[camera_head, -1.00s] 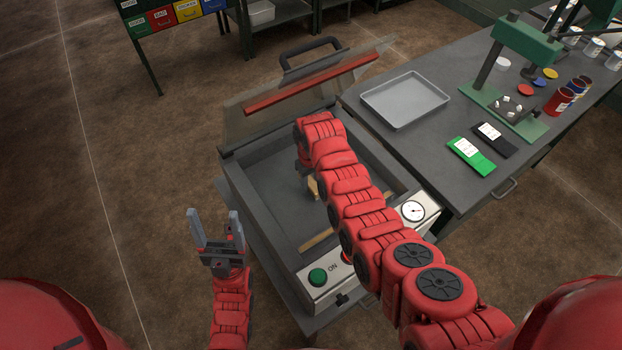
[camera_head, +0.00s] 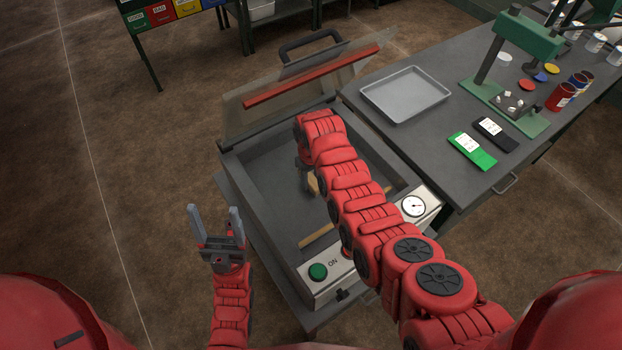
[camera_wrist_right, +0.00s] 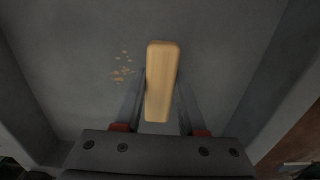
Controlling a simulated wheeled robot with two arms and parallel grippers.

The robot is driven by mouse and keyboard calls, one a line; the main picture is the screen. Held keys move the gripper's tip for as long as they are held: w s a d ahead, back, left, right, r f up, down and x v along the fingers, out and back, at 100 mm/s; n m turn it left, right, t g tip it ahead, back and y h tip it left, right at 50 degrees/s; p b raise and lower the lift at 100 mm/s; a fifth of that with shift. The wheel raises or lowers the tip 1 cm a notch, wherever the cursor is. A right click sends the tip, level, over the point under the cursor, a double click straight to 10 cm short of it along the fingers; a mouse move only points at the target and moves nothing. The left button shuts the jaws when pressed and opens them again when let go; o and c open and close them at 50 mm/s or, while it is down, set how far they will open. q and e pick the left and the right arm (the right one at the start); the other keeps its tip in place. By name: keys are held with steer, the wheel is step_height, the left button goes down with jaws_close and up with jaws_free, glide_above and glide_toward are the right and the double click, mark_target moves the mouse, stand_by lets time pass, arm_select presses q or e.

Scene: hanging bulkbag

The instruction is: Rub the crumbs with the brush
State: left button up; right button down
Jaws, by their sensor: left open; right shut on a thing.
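The brush shows in the right wrist view as a light wooden block (camera_wrist_right: 161,80) between the fingers of my right gripper (camera_wrist_right: 162,100), which is shut on it. Its bristles are hidden. The crumbs (camera_wrist_right: 122,68) are a small tan cluster on the grey chamber floor, left of the brush and apart from it in the picture. In the head view my right arm reaches into the chamber and hides most of its gripper; a bit of the brush (camera_head: 313,184) shows. My left gripper (camera_head: 215,222) is open and empty, left of the machine.
The machine's chamber (camera_head: 262,185) has raised walls and an open clear lid (camera_head: 300,85) at the back. A wooden strip (camera_head: 318,237) lies near its front. A green button (camera_head: 318,271) and a gauge are on the front panel. A bench with a tray (camera_head: 405,94) adjoins on the right.

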steer(key=shift+f+b, duration=0.5)
steer(key=shift+f, duration=0.25)
